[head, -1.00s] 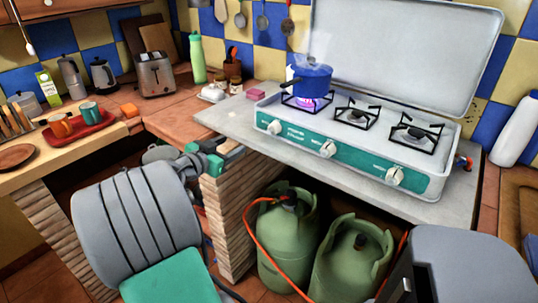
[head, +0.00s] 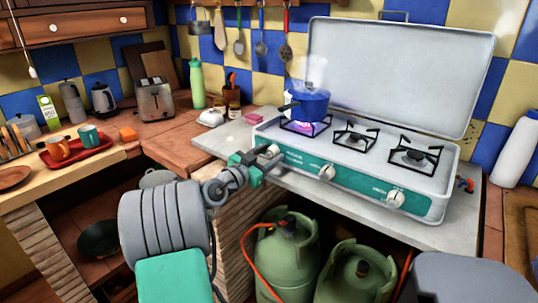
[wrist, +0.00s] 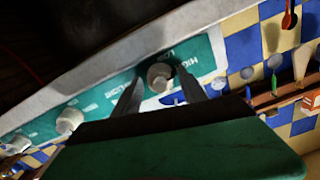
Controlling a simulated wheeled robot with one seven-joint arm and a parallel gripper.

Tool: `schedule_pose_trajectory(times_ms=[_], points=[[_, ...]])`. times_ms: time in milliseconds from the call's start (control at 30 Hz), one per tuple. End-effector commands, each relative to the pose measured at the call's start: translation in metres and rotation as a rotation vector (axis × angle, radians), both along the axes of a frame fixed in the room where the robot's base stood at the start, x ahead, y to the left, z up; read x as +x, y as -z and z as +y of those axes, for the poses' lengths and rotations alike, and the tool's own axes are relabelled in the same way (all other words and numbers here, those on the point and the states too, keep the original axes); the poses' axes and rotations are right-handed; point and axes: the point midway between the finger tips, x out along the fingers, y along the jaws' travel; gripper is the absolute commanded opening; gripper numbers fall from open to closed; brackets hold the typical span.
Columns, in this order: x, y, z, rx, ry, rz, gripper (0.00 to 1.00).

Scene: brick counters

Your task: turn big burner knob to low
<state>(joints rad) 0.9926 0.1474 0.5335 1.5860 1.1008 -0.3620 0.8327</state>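The stove (head: 300,158) is a white three-burner unit with a green front panel. A blue pot (head: 308,106) stands on its left burner, with a purple flame under it. The left knob (head: 271,151) is white and partly covered by my gripper (head: 262,160). In the wrist view, this knob (wrist: 159,76) shows between the two fingertips of my open gripper (wrist: 158,90), near "HIGH" lettering on the panel. I cannot tell whether the fingers touch it. The middle knob (head: 326,172) and right knob (head: 395,198) are clear of the gripper.
Green gas bottles (head: 283,255) with an orange hose stand under the counter. The raised stove lid (head: 400,75) is behind the burners. A red tray (head: 78,150) with mugs and a toaster (head: 156,99) are on the left counters.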

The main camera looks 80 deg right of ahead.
Motion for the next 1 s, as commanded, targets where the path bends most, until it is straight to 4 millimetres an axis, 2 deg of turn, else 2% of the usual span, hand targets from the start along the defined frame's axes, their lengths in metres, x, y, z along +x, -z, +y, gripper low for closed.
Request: schedule_pose_trajectory(times_ms=[67,567,1000], points=[[0.0001,0.0,0.0002,0.0,0.0,0.0,0.42],[-0.0003,0.0003,0.0005,0.001,0.001,0.001,0.01],[-0.0001,0.0006,0.0007,0.017,0.001,0.036,0.0]])
